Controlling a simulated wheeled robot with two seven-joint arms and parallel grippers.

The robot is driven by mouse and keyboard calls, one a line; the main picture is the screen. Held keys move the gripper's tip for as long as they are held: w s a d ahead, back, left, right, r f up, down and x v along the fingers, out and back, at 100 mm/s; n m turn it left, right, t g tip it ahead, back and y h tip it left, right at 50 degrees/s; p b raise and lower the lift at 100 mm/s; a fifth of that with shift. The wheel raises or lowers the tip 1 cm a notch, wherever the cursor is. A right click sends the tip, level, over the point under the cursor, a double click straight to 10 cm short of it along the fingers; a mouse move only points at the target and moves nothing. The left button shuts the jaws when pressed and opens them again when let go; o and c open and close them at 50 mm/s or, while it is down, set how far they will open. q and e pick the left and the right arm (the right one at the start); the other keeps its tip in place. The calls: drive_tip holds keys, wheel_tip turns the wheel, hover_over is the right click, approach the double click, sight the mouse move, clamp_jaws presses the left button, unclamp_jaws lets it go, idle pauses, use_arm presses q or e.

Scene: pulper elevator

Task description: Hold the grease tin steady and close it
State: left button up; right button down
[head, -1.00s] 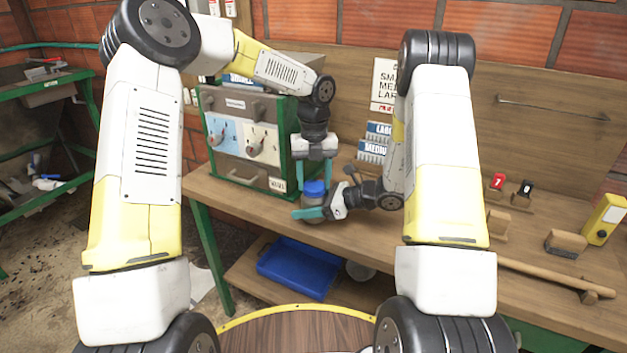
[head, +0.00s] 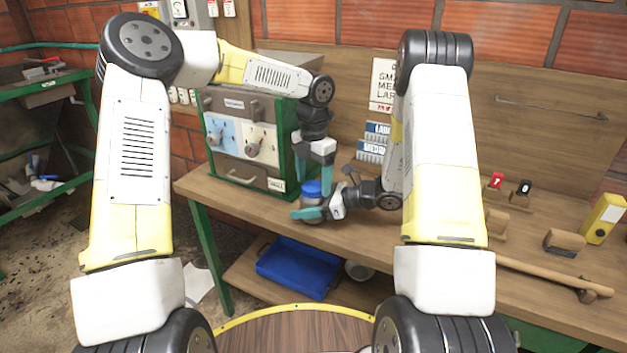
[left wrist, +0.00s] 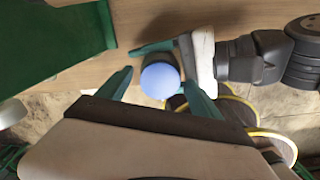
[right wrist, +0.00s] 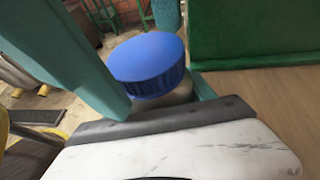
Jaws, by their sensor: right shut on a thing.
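The grease tin (head: 311,201) is a small greyish tin standing upright near the front left of the wooden bench. Its blue lid (head: 312,187) rests on top; the lid also shows in the left wrist view (left wrist: 160,79) and the right wrist view (right wrist: 150,64). I cannot tell how tightly it sits. My right gripper (head: 316,212) is shut on the tin's body from the right, low near the bench. My left gripper (head: 313,180) points down over the tin. Its teal fingers are open, one on each side of the lid, with gaps visible in the left wrist view.
A green-framed cabinet (head: 240,152) with knobs stands close behind and left of the tin. Blue label racks (head: 372,147) are behind it. A blue tray (head: 298,268) lies on the shelf below. A wooden-handled tool (head: 555,277) and small blocks lie on the right of the bench.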

use_arm(q)
drive_tip(key=shift+r, duration=2.25)
